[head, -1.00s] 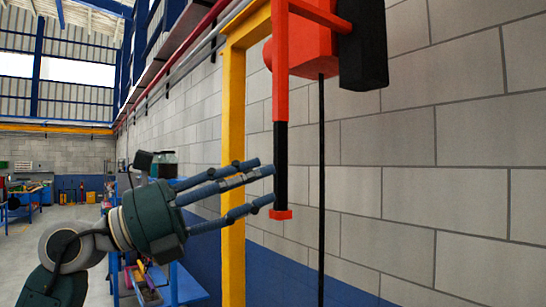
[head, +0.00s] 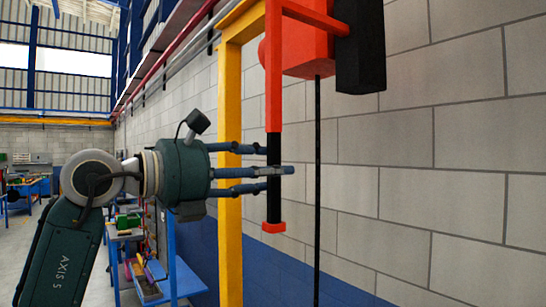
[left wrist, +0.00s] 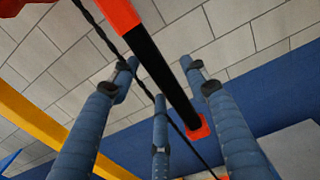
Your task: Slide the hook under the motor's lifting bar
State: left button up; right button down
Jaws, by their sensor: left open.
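An orange hoist body (head: 297,50) hangs at the top of the head view. Its orange arm leads down to a black grip (head: 273,207) with an orange end cap (head: 273,227); the grip also shows in the left wrist view (left wrist: 160,65). My left gripper (head: 278,169) is open at the black grip, one finger crossing in front of it and the other fingers reaching to it. In the left wrist view the grip runs between the spread fingers. No hook, motor or lifting bar is in view. My right gripper is not in view.
A thin black line (head: 318,150) hangs just right of the grip. A yellow post (head: 230,230) stands behind my fingers, before a grey block wall (head: 440,170). A blue bench (head: 172,265) with tools stands below my arm.

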pick_arm(q)
jog(key=shift+w+d, duration=0.45)
jog(key=shift+d, duration=0.05)
